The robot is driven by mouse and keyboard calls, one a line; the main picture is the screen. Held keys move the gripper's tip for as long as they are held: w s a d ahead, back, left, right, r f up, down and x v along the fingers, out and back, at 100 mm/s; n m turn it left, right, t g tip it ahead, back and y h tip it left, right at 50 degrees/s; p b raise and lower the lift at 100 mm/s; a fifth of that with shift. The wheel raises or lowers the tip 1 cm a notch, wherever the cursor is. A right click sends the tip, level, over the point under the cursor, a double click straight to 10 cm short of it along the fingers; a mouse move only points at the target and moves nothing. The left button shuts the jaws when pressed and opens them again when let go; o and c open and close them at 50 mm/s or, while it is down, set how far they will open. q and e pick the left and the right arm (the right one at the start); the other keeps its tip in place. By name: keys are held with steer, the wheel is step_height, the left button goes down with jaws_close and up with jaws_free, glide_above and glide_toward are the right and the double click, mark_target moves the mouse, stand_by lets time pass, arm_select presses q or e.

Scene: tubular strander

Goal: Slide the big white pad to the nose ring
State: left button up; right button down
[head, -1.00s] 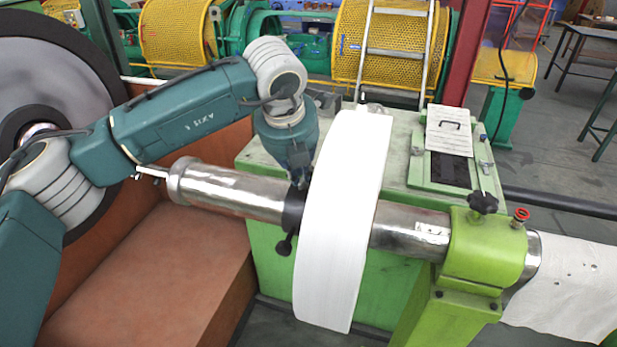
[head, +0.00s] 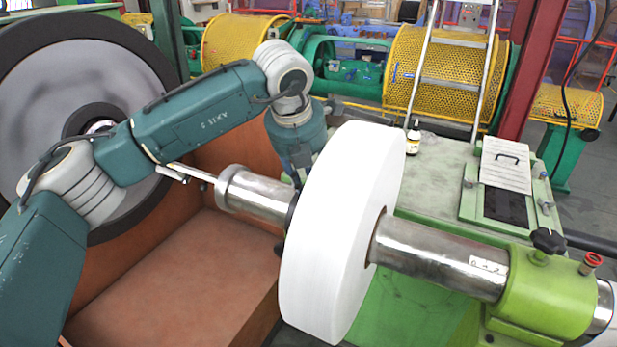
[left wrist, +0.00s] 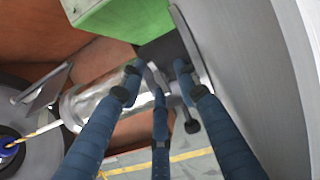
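The big white pad (head: 330,240) is a thick white roll standing around the metal shaft. Its pale side wall fills the right of the left wrist view (left wrist: 265,60). A wider metal ring (head: 232,189) sits at the shaft's free left end and looks like the nose ring; bare shaft shows between it and the pad. My left gripper (head: 298,178) is at the shaft, close against the pad's left side. In the left wrist view its three blue fingers (left wrist: 158,80) reach to the shaft beside a dark collar with a knob; their grip is unclear. My right gripper is out of view.
A green clamp block (head: 545,290) with a black knob holds the shaft at right. A green cabinet (head: 440,180) stands behind the shaft. A large grey wheel (head: 70,80) and a brown bay (head: 190,270) lie at left.

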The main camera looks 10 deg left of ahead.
arm_select(q)
steer(key=shift+d, duration=0.15)
steer(key=v, duration=0.8)
